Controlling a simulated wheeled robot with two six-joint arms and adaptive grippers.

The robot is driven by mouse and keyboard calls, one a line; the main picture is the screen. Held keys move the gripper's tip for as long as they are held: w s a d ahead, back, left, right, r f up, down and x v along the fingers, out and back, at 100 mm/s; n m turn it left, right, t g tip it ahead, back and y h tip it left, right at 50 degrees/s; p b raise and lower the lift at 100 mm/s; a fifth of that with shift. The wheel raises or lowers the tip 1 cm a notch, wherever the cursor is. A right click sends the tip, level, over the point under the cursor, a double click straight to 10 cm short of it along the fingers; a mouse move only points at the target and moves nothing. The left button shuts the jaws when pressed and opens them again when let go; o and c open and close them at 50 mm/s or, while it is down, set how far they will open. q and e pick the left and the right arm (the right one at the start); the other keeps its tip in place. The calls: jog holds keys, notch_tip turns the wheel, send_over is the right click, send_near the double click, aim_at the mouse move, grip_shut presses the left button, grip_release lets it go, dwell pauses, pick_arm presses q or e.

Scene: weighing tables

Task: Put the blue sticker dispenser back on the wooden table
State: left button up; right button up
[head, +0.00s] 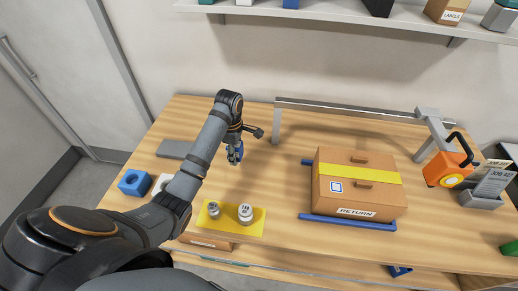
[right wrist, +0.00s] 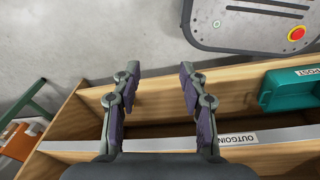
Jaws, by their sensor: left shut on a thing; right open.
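My right gripper (right wrist: 158,72) is open and empty in the right wrist view, above a wooden shelf unit (right wrist: 150,125). It is not in the head view.
A blue block with a round hole (head: 134,182) and a grey plate (head: 174,149) lie at the table's left. A yellow tray (head: 225,227) bears metal weights. A RETURN carton (head: 352,184) sits on blue rails. An orange device (head: 448,170) stands right. A teal bin (right wrist: 290,90) is on the shelf.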

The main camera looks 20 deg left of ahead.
pick_arm(q)
jog(key=s+d+r+p, duration=0.1)
jog(key=d+r+p, duration=0.2)
jog(key=d+p, duration=1.25)
jog(key=d+f+b, duration=0.2)
jog(key=f, duration=0.1)
jog(key=f+b, duration=0.1)
jog(key=shift+s+d+f, duration=0.1)
jog(key=shift+d+f, duration=0.15)
jog(key=shift+d, duration=0.15)
jog(key=shift+f, duration=0.95)
pick_arm(e)
jog(key=s+d+r, duration=0.1)
jog(key=d+r, duration=0.2)
jog(key=r, duration=0.9)
jog(key=shift+s+d+r, duration=0.2)
jog(key=shift+d+r, duration=0.1)
jog(key=shift+r, duration=0.05)
jog(key=shift+a, duration=0.2)
pick_arm(q)
jog(key=shift+f, duration=0.1)
jog(key=shift+f+b, duration=0.85)
jog(key=shift+f, duration=0.3)
pick_arm(e)
jog(key=shift+d+f, duration=0.15)
jog(key=shift+f, duration=0.7)
